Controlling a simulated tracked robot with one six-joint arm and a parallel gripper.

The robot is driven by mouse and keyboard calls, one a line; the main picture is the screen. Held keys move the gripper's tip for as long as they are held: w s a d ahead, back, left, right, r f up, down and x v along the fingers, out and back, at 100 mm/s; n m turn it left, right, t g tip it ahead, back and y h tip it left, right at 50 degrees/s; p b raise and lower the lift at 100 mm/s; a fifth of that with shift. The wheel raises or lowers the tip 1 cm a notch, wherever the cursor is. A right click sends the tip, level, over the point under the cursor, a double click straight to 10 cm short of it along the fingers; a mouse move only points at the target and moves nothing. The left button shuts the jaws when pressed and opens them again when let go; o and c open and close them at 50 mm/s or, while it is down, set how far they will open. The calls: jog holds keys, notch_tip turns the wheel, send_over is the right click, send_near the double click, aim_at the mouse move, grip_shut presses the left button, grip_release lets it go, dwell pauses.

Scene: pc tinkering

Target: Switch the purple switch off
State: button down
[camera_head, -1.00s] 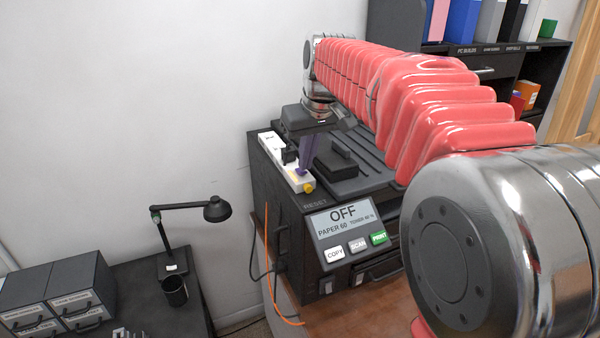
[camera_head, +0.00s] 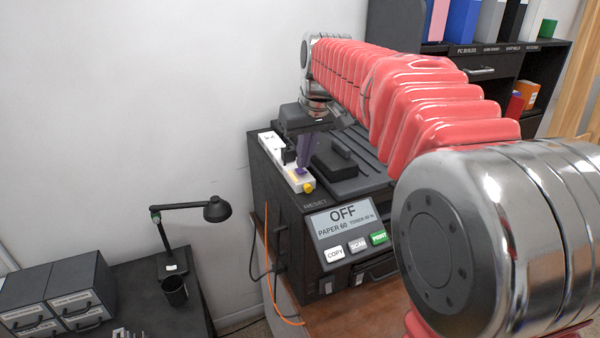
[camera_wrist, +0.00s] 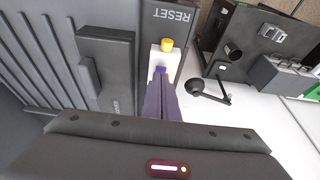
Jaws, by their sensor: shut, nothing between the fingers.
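A white power strip (camera_head: 270,143) lies on top of the black printer at its left edge. It has a yellow end button (camera_head: 308,187), which also shows in the wrist view (camera_wrist: 167,43). A small purple switch (camera_wrist: 160,69) shows on the strip just below the yellow button in the wrist view. My gripper (camera_head: 301,168) has dark purple fingers, shut and empty. They point down at the strip, with their tips at or right beside the purple switch (camera_wrist: 161,80). The fingers partly hide the switch, so I cannot tell contact or its position.
The printer's display (camera_head: 343,218) reads OFF. A raised black block (camera_head: 335,160) is on the printer lid to the right. An orange cable (camera_head: 268,270) hangs at the left.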

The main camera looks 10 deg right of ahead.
jog(key=shift+f, duration=0.6)
jog(key=shift+r, duration=1.15)
jog(key=shift+r, duration=2)
notch_tip(320, 180, up, 13)
send_over(304, 173)
jog(key=s, duration=0.4)
jog(key=shift+s+d, duration=0.2)
jog(key=shift+d, duration=0.25)
